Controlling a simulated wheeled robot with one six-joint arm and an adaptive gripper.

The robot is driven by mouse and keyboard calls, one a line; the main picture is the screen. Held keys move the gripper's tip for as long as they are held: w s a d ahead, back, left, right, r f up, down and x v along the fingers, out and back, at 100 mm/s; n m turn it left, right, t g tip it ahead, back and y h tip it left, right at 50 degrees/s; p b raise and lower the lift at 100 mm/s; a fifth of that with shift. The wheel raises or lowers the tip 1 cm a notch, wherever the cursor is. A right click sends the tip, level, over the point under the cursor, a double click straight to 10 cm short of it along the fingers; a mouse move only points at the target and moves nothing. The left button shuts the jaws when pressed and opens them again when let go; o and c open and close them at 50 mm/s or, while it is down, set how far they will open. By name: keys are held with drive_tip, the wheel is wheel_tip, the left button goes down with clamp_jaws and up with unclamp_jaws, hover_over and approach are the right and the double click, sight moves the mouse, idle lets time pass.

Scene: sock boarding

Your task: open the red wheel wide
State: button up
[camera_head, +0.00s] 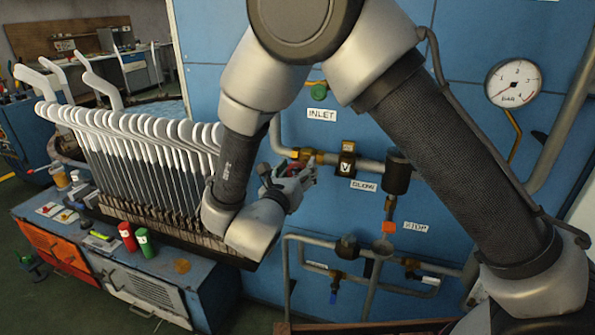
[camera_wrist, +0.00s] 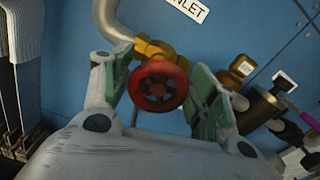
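The red wheel (camera_wrist: 158,86) is a small spoked handwheel on a brass valve (camera_wrist: 155,50) in the pipe on the blue panel. In the wrist view it sits between the two fingers of my gripper (camera_wrist: 160,92), which are spread to its left and right. A gap shows on each side, though the left finger is close to the rim. In the head view the red wheel (camera_head: 296,168) is mostly hidden behind my gripper (camera_head: 308,174), just below the INLET label (camera_head: 321,115).
A pressure gauge (camera_head: 513,83) is on the panel at the upper right. A brass fitting marked V (camera_head: 346,160) and a dark cylinder (camera_head: 397,172) are right of the wheel. Lower pipes (camera_head: 330,245) run below. A rack of sock boards (camera_head: 150,165) stands close on the left.

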drive_tip(key=c, duration=0.4)
drive_tip(key=shift+c, duration=0.2)
drive_tip(key=shift+n, duration=0.3)
